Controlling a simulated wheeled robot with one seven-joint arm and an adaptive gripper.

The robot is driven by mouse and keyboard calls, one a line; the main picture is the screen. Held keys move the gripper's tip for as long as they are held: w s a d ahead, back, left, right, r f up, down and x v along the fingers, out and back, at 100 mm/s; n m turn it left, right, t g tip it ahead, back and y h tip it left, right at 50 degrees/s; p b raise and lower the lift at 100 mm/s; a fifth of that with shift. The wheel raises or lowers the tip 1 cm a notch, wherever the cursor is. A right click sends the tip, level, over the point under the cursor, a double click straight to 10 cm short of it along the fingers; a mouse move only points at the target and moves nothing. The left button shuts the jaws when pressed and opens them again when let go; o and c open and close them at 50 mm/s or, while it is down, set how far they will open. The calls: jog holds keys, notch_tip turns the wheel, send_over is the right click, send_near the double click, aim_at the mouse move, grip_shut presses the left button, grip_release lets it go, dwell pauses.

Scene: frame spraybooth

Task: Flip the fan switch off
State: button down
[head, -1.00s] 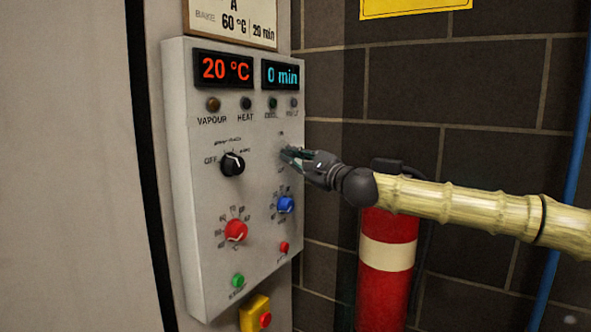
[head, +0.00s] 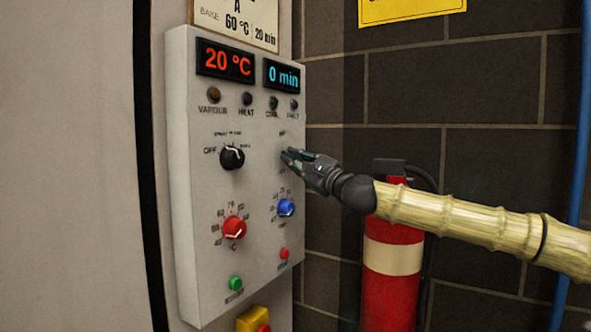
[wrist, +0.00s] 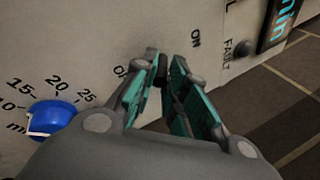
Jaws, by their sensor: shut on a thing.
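The fan switch (wrist: 162,71) is a small dark lever on the grey control panel (head: 205,260), between the ON and OFF markings in the wrist view. My gripper (wrist: 165,75) has its teal-padded fingers on either side of the lever, shut on it. In the head view my gripper (head: 287,156) reaches the right part of the panel from the right and covers the switch. The lever's exact tilt is hard to tell.
A black selector knob (head: 232,158) is left of my gripper. A blue knob (head: 286,207) is just below it; a red knob (head: 234,228) is lower left. Displays (head: 225,63) are above. A fire extinguisher (head: 392,285) stands below my arm by the brick wall.

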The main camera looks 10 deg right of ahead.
jog(key=shift+d+r, duration=0.1)
jog(key=shift+r, duration=0.1)
jog(key=c, duration=1.5)
grip_release()
jog(key=shift+o, duration=0.2)
jog(key=shift+f, duration=0.15)
jog(key=v, duration=1.2)
jog(key=shift+f, duration=0.1)
